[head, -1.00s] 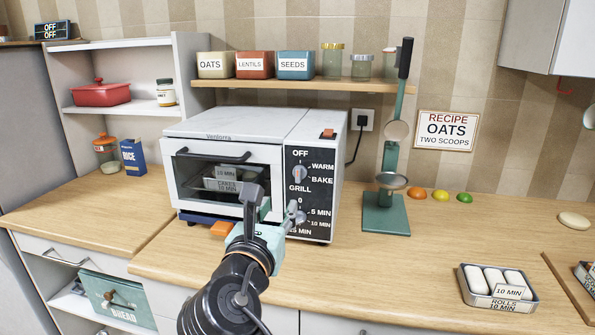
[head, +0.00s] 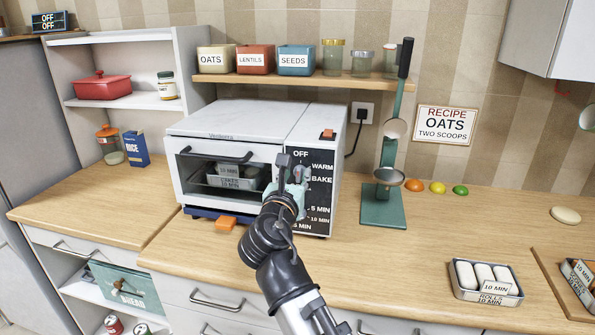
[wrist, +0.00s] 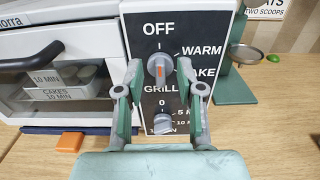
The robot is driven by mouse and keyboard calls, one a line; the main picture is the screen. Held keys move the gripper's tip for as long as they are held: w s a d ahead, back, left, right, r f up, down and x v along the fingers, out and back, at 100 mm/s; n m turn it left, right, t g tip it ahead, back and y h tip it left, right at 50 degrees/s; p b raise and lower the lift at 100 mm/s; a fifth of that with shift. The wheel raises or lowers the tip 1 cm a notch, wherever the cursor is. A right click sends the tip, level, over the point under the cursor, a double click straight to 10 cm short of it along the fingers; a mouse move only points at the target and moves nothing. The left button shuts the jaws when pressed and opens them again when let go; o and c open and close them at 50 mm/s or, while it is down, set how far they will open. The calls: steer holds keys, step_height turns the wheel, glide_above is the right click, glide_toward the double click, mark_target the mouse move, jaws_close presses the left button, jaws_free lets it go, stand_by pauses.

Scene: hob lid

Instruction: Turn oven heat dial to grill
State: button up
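The oven (head: 222,160) is white with a black control panel (head: 320,208) on its right side. In the wrist view the heat dial (wrist: 160,69) is a grey knob with an orange mark, standing about upright toward OFF. WARM and BAKE are to its right; GRILL is below it. The timer dial (wrist: 160,117) sits beneath. My gripper (wrist: 160,72) is open, with one finger on each side of the heat dial; I cannot tell whether either touches. In the head view my gripper (head: 292,172) hides most of the dial.
A cakes tin marked 10 MIN (head: 237,183) is behind the oven door glass. An orange block (head: 226,223) lies in front of the oven. A green stand with a scoop (head: 383,207) is right of the oven. The counter farther right has free room.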

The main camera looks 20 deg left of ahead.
mark_target(298, 171)
steer(key=shift+w+a, duration=0.1)
steer(key=shift+w, duration=1)
jaws_close()
